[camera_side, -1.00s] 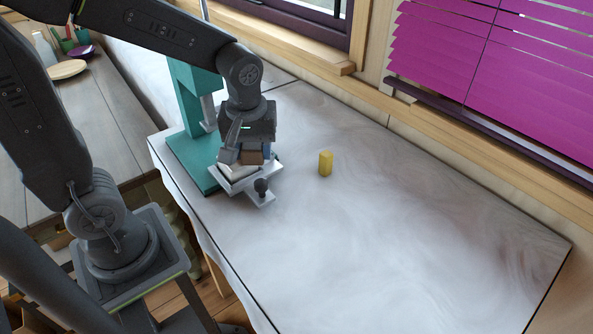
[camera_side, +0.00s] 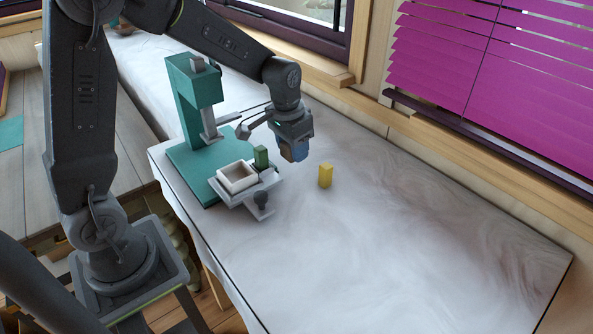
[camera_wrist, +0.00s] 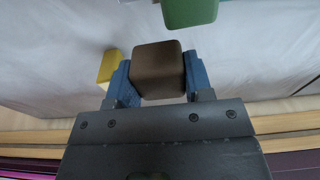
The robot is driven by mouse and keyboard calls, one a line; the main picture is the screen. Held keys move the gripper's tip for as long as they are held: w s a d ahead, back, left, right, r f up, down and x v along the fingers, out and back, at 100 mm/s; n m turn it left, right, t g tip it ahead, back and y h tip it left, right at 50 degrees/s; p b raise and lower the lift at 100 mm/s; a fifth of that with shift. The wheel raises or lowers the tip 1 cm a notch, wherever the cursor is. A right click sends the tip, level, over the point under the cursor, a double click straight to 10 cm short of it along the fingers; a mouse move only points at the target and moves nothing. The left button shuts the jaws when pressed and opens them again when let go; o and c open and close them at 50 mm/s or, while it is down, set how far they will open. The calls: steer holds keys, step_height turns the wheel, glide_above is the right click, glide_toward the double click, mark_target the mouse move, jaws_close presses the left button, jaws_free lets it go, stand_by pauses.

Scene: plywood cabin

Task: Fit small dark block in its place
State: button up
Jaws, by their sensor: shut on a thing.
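My gripper (camera_side: 293,152) hangs above the table, to the right of the teal press (camera_side: 190,95). Its blue fingers are shut on a small dark brown block (camera_wrist: 158,70), seen between them in the wrist view; in the side view the fingers largely hide it. A white square open-topped holder (camera_side: 222,181) sits on the grey slide at the press base, and its inside looks empty. A green block (camera_side: 261,157) stands beside the holder, on its right; it also shows at the top of the wrist view (camera_wrist: 190,10).
A yellow block (camera_side: 325,176) stands on the table to the right of and below my gripper; it shows at left in the wrist view (camera_wrist: 109,66). The table's right side is clear. The window wall bounds the back.

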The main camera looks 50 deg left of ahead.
mark_target(288, 150)
step_height(288, 150, up, 13)
steer(key=s+a, duration=0.2)
steer(key=s, duration=1)
steer(key=f, duration=0.2)
steer(key=s+f, duration=0.1)
steer(key=f, duration=0.2)
steer(key=shift+a, duration=0.15)
steer(key=shift+f, duration=0.15)
steer(key=shift+f, duration=2.8)
steer(key=shift+f, duration=0.8)
steer(key=o, duration=1.2)
